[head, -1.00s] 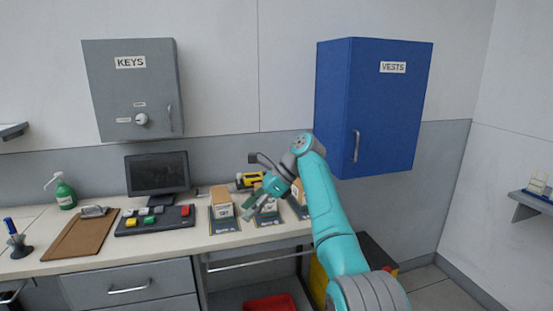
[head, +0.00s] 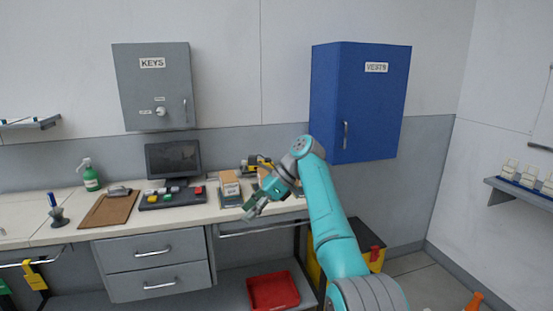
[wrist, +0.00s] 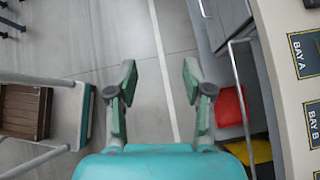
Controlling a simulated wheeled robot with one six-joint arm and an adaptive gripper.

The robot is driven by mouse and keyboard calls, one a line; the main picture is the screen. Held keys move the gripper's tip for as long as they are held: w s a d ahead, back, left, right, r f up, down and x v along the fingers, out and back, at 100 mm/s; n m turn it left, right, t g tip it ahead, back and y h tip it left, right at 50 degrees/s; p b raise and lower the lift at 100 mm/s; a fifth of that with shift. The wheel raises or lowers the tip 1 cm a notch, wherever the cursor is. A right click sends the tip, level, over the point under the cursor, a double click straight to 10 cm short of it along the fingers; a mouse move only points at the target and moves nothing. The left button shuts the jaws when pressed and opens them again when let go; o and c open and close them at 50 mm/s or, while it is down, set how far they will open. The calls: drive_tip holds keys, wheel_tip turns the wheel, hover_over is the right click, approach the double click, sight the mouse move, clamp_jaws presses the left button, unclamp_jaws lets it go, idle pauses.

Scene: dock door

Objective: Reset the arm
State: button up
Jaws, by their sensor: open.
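My teal arm reaches up and bends toward the desk in the head view. My gripper (head: 254,208) hangs in front of the desk's front edge, pointing down and to the left. In the wrist view my gripper (wrist: 155,85) has its two grey-green fingers spread apart with only floor between them. It holds nothing.
The desk (head: 40,232) carries a monitor (head: 173,160), a clipboard (head: 108,209) and a green bottle (head: 91,176). A red bin (head: 273,291) sits below. A grey KEYS cabinet (head: 155,95) and blue VESTS cabinet (head: 375,110) hang shut. A cart with a brown crate (wrist: 25,112) stands left in the wrist view.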

drive_tip(key=s+d+f+n+t+h, duration=0.1)
drive_tip(key=s+d+f+t, duration=0.15)
drive_tip(key=f, duration=1.35)
drive_tip(key=s+d+f+t, duration=0.1)
drive_tip(key=d+f+t, duration=0.15)
drive_tip(key=f, duration=1.35)
drive_tip(key=s+d+f+n+t+h, duration=0.2)
drive_tip(key=s+d+f, duration=0.3)
drive_tip(key=s+f, duration=0.5)
drive_tip(key=s+d+f+n+t+h, duration=0.1)
drive_tip(key=s+d+f+t, duration=0.1)
drive_tip(key=s+d+f, duration=0.5)
drive_tip(key=s+d+r+n+t+h, duration=0.1)
drive_tip(key=s+d+n+t+h, duration=0.15)
drive_tip(key=s, duration=1.05)
drive_tip(key=s+d+n+t+h, duration=0.1)
drive_tip(key=s+d+n, duration=0.2)
drive_tip(key=s, duration=1.1)
drive_tip(key=s+d+r+n+t, duration=0.1)
drive_tip(key=s+r+n+t, duration=0.1)
drive_tip(key=s+r, duration=0.7)
drive_tip(key=s+d+r+n+t+h, duration=0.1)
drive_tip(key=s+d+r+n, duration=0.1)
drive_tip(key=s+r+n, duration=0.3)
drive_tip(key=s+r, duration=0.4)
drive_tip(key=r, duration=0.5)
drive_tip(key=shift+r+t, duration=0.35)
drive_tip(key=shift+r, duration=0.05)
drive_tip(key=shift+w+d, duration=0.1)
